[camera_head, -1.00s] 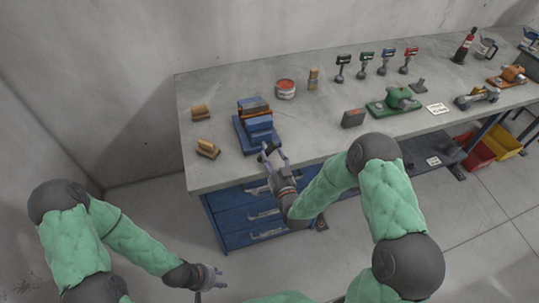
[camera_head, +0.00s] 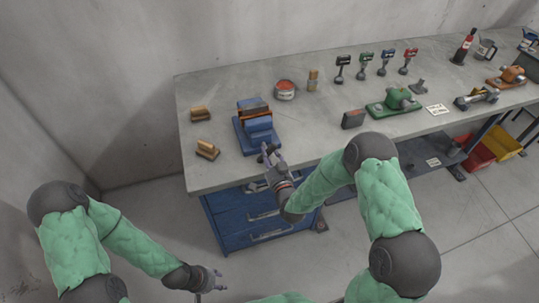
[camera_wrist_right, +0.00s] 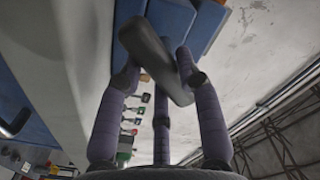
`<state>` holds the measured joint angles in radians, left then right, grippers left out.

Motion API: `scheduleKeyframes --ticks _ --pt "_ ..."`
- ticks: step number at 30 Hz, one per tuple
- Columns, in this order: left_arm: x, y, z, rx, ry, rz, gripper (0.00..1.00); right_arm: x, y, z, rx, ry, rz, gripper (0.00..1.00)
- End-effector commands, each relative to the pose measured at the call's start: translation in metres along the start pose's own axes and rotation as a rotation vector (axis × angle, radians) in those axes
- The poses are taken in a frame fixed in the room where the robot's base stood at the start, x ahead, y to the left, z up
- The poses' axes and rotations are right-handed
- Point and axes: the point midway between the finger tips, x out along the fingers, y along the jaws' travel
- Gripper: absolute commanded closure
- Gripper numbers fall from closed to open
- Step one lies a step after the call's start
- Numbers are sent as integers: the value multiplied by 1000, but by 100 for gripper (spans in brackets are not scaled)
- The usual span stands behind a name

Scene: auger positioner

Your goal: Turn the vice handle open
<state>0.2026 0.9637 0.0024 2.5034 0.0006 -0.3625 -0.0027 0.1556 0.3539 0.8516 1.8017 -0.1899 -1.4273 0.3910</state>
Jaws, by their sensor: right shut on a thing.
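A blue vice (camera_head: 257,132) is mounted near the left front of the workbench, with an orange-brown strip between its jaws. Its dark grey handle (camera_wrist_right: 152,60) lies at a slant between the fingers of my right gripper (camera_wrist_right: 160,72) in the right wrist view. That gripper is shut on the handle, and it also shows in the head view (camera_head: 270,158) at the bench's front edge, just in front of the vice. My left gripper (camera_head: 218,280) hangs low at the bottom left, away from the bench; its finger gap is too small to judge.
The grey workbench (camera_head: 215,95) holds two wood-coloured blocks (camera_head: 207,149) left of the vice. A red-topped can (camera_head: 285,90), a dark red box (camera_head: 353,119) and a green machine (camera_head: 395,102) stand to the right. Blue drawers (camera_head: 245,215) are below the front edge.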

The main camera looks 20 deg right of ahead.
Motion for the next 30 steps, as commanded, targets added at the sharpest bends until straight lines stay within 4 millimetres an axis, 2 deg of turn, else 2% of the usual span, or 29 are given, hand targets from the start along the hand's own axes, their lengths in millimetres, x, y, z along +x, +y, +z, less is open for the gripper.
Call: scheduleKeyframes --ticks 11,30 --pt "13 -5 0 0 0 0 60 0 1 0 -157 1 0 98" --pt "53 -19 -2 0 0 0 60 0 -2 -2 -750 2 0 98"
